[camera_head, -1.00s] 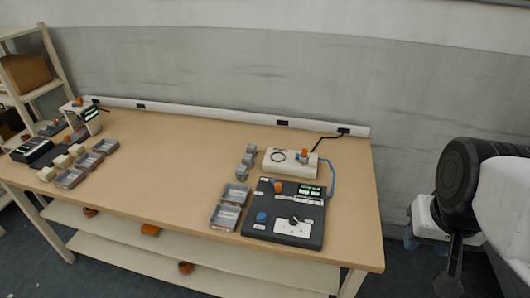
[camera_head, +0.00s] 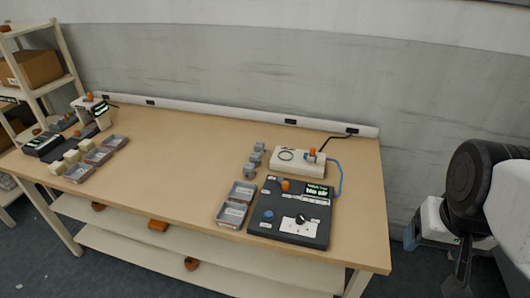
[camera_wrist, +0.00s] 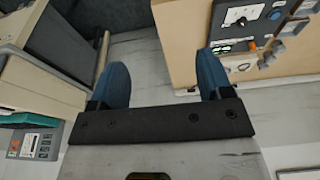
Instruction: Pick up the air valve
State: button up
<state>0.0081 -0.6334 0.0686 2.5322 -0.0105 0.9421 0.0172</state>
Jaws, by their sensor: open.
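A white box (camera_head: 298,163) sits at the back right of the bench. A dark control panel (camera_head: 292,214) lies in front, with another orange knob (camera_head: 286,186), a blue button and a lit display. My gripper (camera_wrist: 160,80) is open and empty, its two blue fingers wide apart. In the head view my arm is at the far right, well clear of the bench.
Two grey trays (camera_head: 237,205) and several small grey parts (camera_head: 254,160) lie left of the panel. More trays (camera_head: 97,157) and devices occupy the bench's left end. The bench middle (camera_head: 175,150) is clear. A shelf rack (camera_head: 62,62) stands at left.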

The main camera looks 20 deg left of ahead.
jog(key=w+a+r+m, duration=0.1)
jog(key=w+a+m, duration=0.25)
jog(key=w, duration=0.45)
jog(key=w+a+m, duration=0.2)
jog(key=w+a, duration=0.2)
jog(key=w, duration=0.4)
jog(key=m+g, duration=0.3)
jog(key=m, duration=1)
send_over(251, 166)
jog(key=shift+n, duration=0.25)
jog(key=f, duration=2.3)
jog(key=shift+w+d+f, duration=0.1)
jog(key=shift+d+f, duration=0.1)
jog(key=shift+d, duration=0.2)
jog(key=shift+a+f, duration=0.25)
jog(key=shift+a, duration=0.1)
